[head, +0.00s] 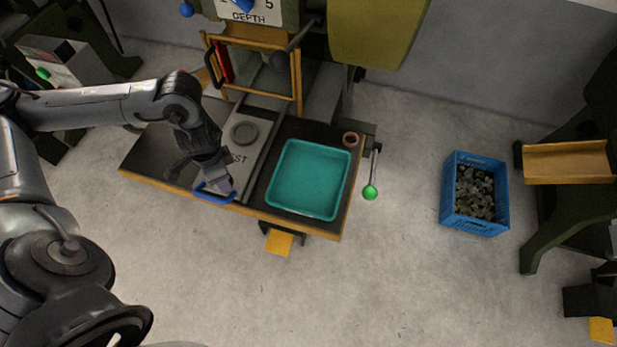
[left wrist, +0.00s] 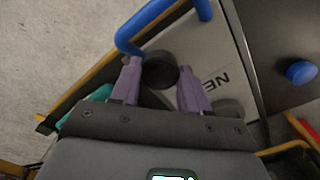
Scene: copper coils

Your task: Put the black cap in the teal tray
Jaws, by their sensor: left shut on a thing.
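My left gripper (head: 221,184) is over the front of the pale lettered plate (head: 216,143) on the bench. In the left wrist view its two purple fingers (left wrist: 163,82) are shut on the black cap (left wrist: 159,69), a dark round piece held between the tips. The cap cannot be made out in the head view. The teal tray (head: 308,179) lies flat on the bench to the right of the gripper and looks empty. A bit of teal also shows in the left wrist view (left wrist: 98,95). My right gripper is not in view.
A blue handle (head: 213,197) is at the bench's front edge, close to the fingertips. A grey disc (head: 244,132) lies on the plate. A brown ring (head: 350,140) and a green-knobbed lever (head: 370,192) are right of the tray. A blue crate (head: 447,190) stands on the floor.

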